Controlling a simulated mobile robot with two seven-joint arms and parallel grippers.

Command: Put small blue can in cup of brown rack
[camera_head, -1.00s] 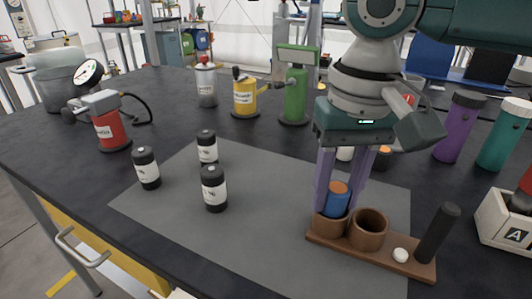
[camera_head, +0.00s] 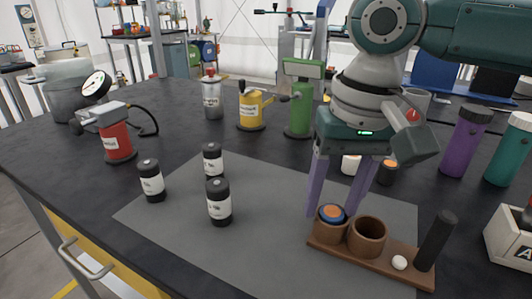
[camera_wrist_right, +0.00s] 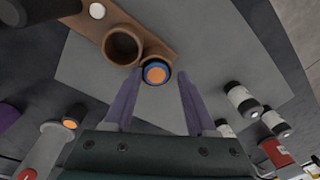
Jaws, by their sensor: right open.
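The small blue can (camera_head: 331,213) with an orange top sits upright inside the left cup of the brown rack (camera_head: 385,262). Only its upper end shows above the rim. The rack's other cup (camera_head: 368,236) is empty. My right gripper (camera_head: 332,212) is open above the rack, its purple fingers spread on either side of the filled cup. In the right wrist view the can (camera_wrist_right: 157,73) lies ahead of the right gripper (camera_wrist_right: 158,76), between the spread fingers and not gripped. My left gripper is not in view.
Several black cans with white labels, one of them nearest (camera_head: 219,202), stand on the grey mat (camera_head: 270,250) left of the rack. Purple (camera_head: 464,140) and teal bottles stand behind right.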

